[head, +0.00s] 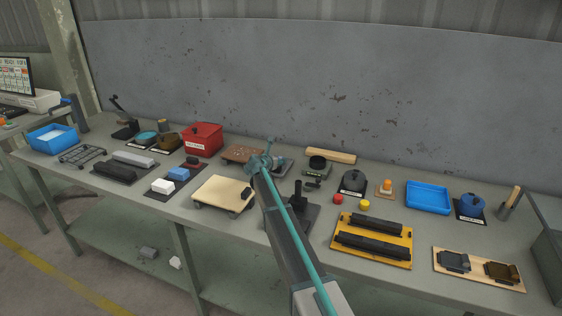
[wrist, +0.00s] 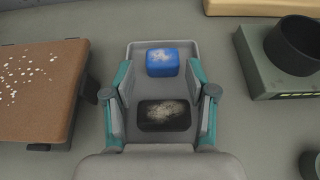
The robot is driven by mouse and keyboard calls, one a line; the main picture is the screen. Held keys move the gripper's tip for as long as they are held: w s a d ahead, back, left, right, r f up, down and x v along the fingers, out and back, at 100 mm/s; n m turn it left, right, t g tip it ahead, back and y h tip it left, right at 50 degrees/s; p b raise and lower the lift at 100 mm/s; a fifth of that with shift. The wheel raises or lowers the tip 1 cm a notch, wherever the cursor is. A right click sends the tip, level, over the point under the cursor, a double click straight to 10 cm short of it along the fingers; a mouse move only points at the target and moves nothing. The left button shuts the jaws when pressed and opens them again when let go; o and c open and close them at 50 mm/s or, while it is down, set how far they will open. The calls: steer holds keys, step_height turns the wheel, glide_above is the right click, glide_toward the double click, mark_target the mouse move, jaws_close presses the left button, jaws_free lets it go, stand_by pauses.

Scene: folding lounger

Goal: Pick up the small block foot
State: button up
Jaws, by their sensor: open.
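In the wrist view, a shallow grey tray (wrist: 134,50) lies under my gripper (wrist: 159,88). It holds a small blue block (wrist: 162,62) with a scuffed top near its far end. The height above the blocks is unclear. In the head view, my gripper (head: 268,164) largely covers the tray (head: 287,166).
A brown speckled board (wrist: 40,85) stands close on the left in the wrist view. A grey-green device with a black cup (wrist: 285,62) stands on the right. In the head view, a tan board (head: 222,194) and a black stand (head: 301,208) are nearer the front.

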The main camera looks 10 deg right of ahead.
mark_target(281, 157)
steer(key=p+x, duration=0.1)
steer(key=x, duration=0.3)
steer(key=shift+w+d, duration=0.2)
steer(key=c, duration=0.8)
steer(key=shift+r, duration=0.1)
